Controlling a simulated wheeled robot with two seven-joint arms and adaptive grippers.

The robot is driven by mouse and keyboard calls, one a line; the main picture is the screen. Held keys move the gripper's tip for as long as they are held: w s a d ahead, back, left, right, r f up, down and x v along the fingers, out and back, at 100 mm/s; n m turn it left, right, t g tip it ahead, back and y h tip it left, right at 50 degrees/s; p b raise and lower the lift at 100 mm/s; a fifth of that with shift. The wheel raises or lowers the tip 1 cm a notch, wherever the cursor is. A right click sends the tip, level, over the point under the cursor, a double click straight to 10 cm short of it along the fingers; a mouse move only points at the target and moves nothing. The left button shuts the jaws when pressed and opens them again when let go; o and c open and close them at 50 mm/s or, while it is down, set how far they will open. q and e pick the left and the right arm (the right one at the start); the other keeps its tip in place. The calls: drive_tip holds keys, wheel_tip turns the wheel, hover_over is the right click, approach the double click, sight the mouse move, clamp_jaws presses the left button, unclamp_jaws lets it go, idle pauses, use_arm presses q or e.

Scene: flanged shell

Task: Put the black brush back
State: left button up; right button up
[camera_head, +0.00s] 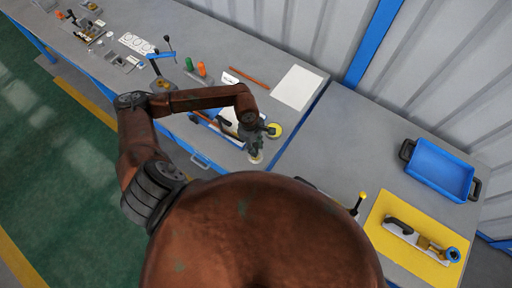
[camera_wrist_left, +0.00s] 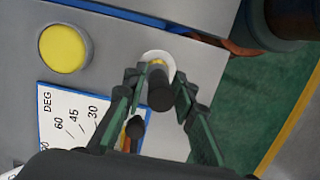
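A black cylindrical handle (camera_wrist_left: 160,92), which looks like the black brush, stands over a white round piece with some yellow on it (camera_wrist_left: 155,58) near the bench edge. The white round piece also shows in the head view (camera_head: 256,158). My left gripper (camera_wrist_left: 160,105) is over the handle. Its two fingers are apart on either side of it, with a visible gap on at least one side. In the head view the left gripper (camera_head: 256,146) hides most of the handle. The brush's bristles cannot be made out. My right gripper is not in view.
A yellow round pad (camera_wrist_left: 64,48) and a white angle card (camera_wrist_left: 75,120) lie close to the gripper. Green and orange items (camera_head: 201,69) stand farther back. A blue tray (camera_head: 440,168) and a yellow mat with tools (camera_head: 390,240) are on the right bench. A white sheet (camera_head: 298,88) lies flat.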

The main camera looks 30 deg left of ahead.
use_arm(q)
drive_tip(key=shift+o, duration=0.8)
drive_tip(key=shift+r, duration=0.1)
drive_tip(key=shift+r, duration=0.25)
wheel_tip(320, 180, up, 12)
drive_tip(key=a+b, duration=0.1)
drive_tip(key=a, duration=0.1)
drive_tip(key=shift+w+f+b, duration=0.15)
drive_tip(key=shift+f+b, duration=0.1)
drive_tip(key=shift+b, duration=0.05)
drive_tip(key=shift+d, duration=0.15)
